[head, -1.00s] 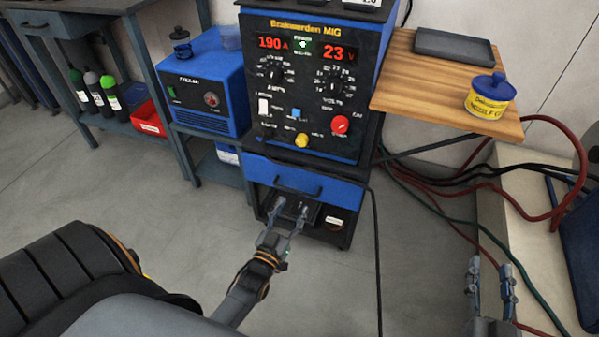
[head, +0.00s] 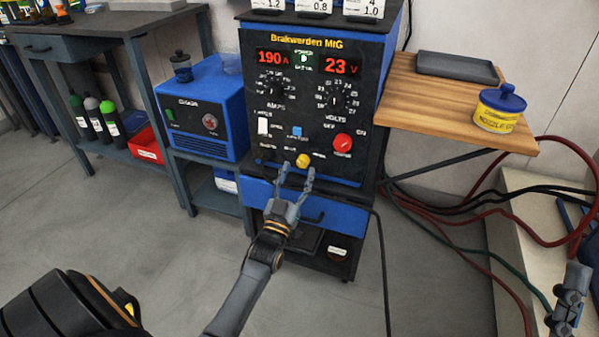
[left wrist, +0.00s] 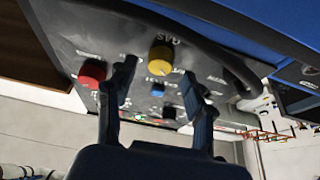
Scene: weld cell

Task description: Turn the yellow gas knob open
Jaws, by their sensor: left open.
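The yellow gas knob (head: 303,160) sits low on the black front panel of the welding machine (head: 310,110). It also shows in the left wrist view (left wrist: 161,56), beyond the fingers and between their lines. My left gripper (head: 297,177) is open and empty, just below and in front of the knob in the head view. In the left wrist view its two fingers (left wrist: 158,90) are spread apart, with the knob not visibly touched. My right gripper (head: 568,295) shows only partly at the lower right edge; its finger opening is unclear.
A red knob (head: 342,142) and a blue button (head: 297,132) are near the yellow knob. A blue drawer front (head: 340,203) lies below the panel. A wooden shelf (head: 400,105) with a yellow-blue tub (head: 498,112) juts out at the right. Hoses hang beneath it.

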